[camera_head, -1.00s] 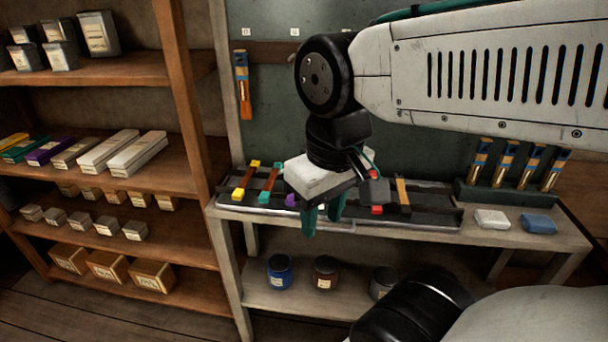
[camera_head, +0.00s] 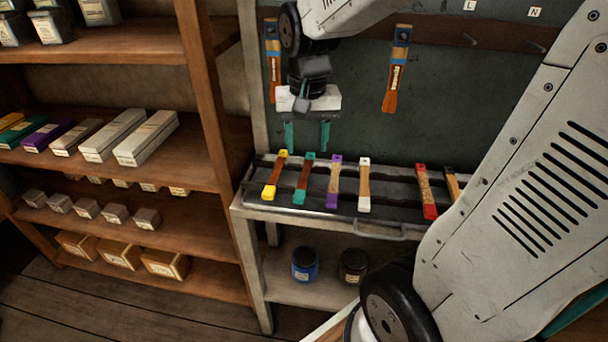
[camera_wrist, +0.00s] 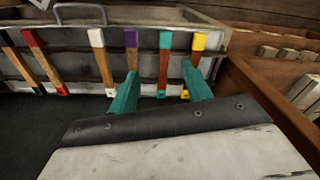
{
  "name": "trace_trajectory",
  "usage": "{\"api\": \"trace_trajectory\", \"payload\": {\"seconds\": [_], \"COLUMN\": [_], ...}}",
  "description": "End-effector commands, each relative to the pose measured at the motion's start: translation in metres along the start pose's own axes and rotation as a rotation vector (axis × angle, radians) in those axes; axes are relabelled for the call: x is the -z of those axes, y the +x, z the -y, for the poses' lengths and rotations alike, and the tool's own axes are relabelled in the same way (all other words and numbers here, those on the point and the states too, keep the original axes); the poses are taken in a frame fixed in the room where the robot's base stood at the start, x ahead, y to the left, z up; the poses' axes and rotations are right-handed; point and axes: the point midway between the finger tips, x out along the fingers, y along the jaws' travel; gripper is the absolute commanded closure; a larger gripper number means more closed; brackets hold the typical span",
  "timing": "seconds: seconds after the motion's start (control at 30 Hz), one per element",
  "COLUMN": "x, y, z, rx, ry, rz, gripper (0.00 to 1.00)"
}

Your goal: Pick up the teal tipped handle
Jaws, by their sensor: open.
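The teal tipped handle (camera_head: 304,178) lies in the tray on the bench, second from the left, with a brown wooden body and teal ends. It also shows in the wrist view (camera_wrist: 164,65), lying between the lines of my two fingers. My gripper (camera_head: 308,136) has teal fingers and is open and empty. In the wrist view my fingertips (camera_wrist: 160,78) reach toward the teal handle, with no contact seen.
A yellow tipped handle (camera_head: 275,176) and a purple tipped handle (camera_head: 333,182) flank the teal one. White (camera_head: 364,186), red (camera_head: 427,194) and black tipped handles lie further right in the tray (camera_head: 385,214). Brushes (camera_head: 396,72) hang on the back board. A wooden shelf (camera_head: 190,95) stands left.

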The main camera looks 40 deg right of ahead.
Motion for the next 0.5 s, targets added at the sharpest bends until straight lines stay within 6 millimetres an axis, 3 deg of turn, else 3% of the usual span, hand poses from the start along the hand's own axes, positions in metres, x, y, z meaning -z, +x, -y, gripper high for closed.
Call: {"api": "trace_trajectory", "payload": {"seconds": [0.1,0.2,0.33,0.5], "x": [0.038,0.061,0.078,0.085], "y": [0.027,0.044,0.06,0.075], "z": [-0.002,-0.004,-0.007,-0.008], "rx": [-0.01,-0.014,-0.017,-0.019], "ry": [0.119,0.195,0.254,0.28], "rz": [0.023,0.031,0.036,0.039], "gripper": [0.51,0.51,0.51,0.51]}}
